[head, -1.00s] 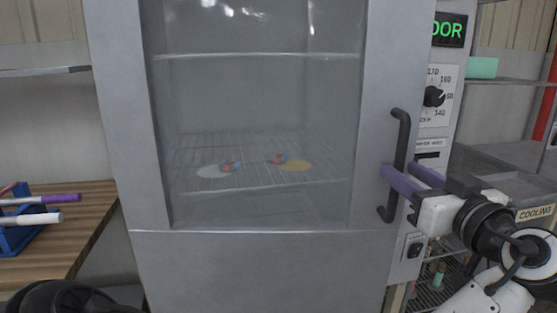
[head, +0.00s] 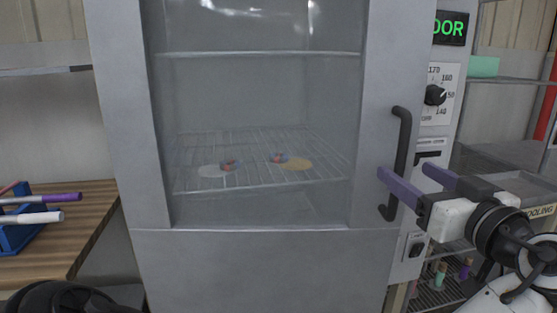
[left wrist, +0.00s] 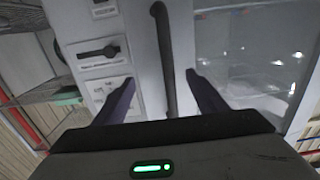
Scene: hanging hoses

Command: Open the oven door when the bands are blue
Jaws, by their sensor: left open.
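The grey oven door (head: 250,270) with its glass window is shut. Its dark upright handle (head: 402,130) is on the door's right side. Behind the glass, two small pieces (head: 230,165) (head: 279,158) lie by a white and an orange disc on a wire rack. Both show red and blue; their bands are too small to read surely. My left gripper (head: 402,168), with purple fingers, is open at the handle. In the left wrist view the handle (left wrist: 166,60) stands between the spread fingers (left wrist: 160,80), with gaps on both sides. My right gripper is not in view.
A control panel with a dial (head: 434,95) and a green-lit display (head: 450,29) is right of the door. A wooden table (head: 90,215) with a blue rack (head: 18,235) of pens stands at left. Shelving (head: 500,160) is at far right.

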